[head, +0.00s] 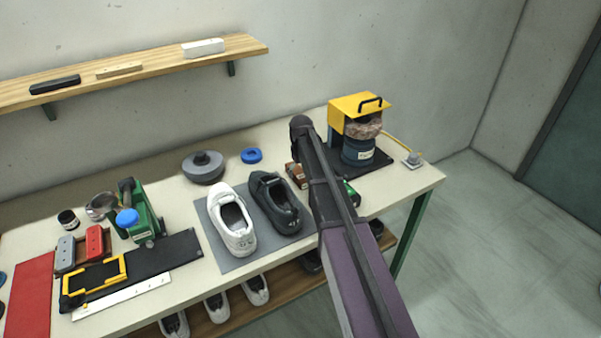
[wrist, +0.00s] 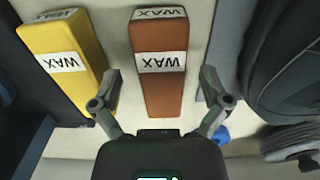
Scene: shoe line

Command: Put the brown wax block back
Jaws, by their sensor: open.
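The brown wax block (wrist: 162,95) lies on the bench top in the wrist view, with white WAX labels. My gripper (wrist: 159,78) is open, one finger on either side of the block's near part; I cannot tell whether they touch it. A yellow wax block (wrist: 66,48) lies to its left, close to the left finger. In the head view a brown block (head: 295,174) shows just left of my arm, beside the dark shoe. My gripper is not clearly seen there, and my arm hides the yellow block.
A dark shoe (head: 275,202) and a white shoe (head: 231,221) stand on a grey mat left of the block. A yellow-topped machine (head: 354,103) stands on a black base to the right. A wooden wall shelf (head: 150,68) holds a black, a tan and a white block.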

